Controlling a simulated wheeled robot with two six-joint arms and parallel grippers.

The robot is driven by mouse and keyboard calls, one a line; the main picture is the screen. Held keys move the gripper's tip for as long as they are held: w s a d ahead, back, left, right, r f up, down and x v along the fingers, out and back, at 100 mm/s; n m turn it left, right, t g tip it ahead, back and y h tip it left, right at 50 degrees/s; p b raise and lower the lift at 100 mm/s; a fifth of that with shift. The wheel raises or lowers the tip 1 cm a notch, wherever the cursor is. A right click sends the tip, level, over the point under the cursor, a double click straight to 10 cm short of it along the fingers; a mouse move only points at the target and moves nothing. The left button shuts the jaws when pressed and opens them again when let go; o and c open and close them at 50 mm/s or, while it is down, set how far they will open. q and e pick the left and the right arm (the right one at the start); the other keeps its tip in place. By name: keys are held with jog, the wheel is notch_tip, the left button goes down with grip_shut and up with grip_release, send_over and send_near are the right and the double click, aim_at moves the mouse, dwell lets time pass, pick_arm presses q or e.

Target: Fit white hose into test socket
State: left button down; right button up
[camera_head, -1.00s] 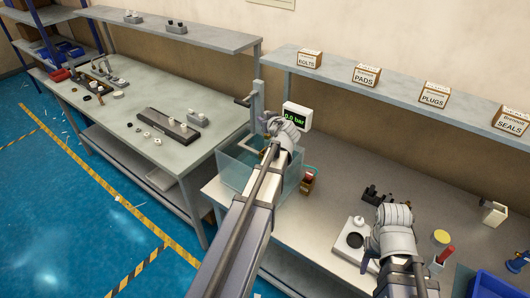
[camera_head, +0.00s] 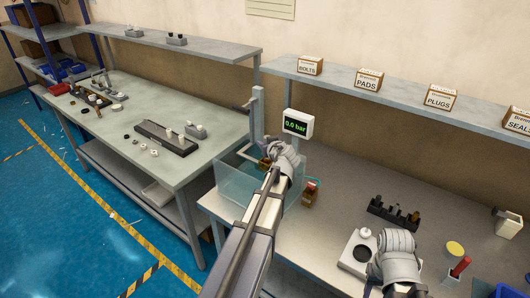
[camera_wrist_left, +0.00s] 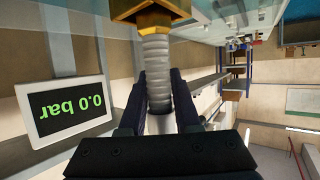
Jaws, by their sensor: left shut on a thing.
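My left gripper (camera_wrist_left: 158,88) is shut on a ribbed, pale grey-white hose (camera_wrist_left: 156,62) in the left wrist view. The hose's far end meets a brass hex fitting (camera_wrist_left: 152,14), which looks like the test socket; I cannot tell how deeply it sits. In the head view, my left arm reaches over the clear-walled tank (camera_head: 229,183), and its wrist hides most of the hose and fitting. My right gripper (camera_head: 393,262) is over the bench near a white plate with a dark round opening (camera_head: 352,262); its fingers are hidden.
The pressure display (camera_head: 297,123) reads 0.0 bar and stands just behind my left gripper. A dark rack (camera_head: 393,214), a red-handled item (camera_head: 459,267) and a yellow-topped pot (camera_head: 454,249) stand on the right bench. Labelled boxes (camera_head: 367,79) line the shelf above.

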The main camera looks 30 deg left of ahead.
pick_arm(q)
notch_tip(320, 180, down, 2)
jog(key=shift+f+b, duration=0.15)
jog(key=shift+b, duration=0.5)
pick_arm(e)
notch_tip(320, 180, down, 2)
pick_arm(q)
jog(key=c, duration=0.6)
grip_release()
pick_arm(e)
jog(key=shift+f, duration=0.15)
pick_arm(q)
jog(key=shift+r+p, duration=0.25)
jog(key=shift+p, duration=0.05)
jog(key=p+v, duration=0.4)
jog(key=v, duration=0.8)
pick_arm(e)
notch_tip(320, 180, up, 5)
jog(key=shift+f, duration=0.1)
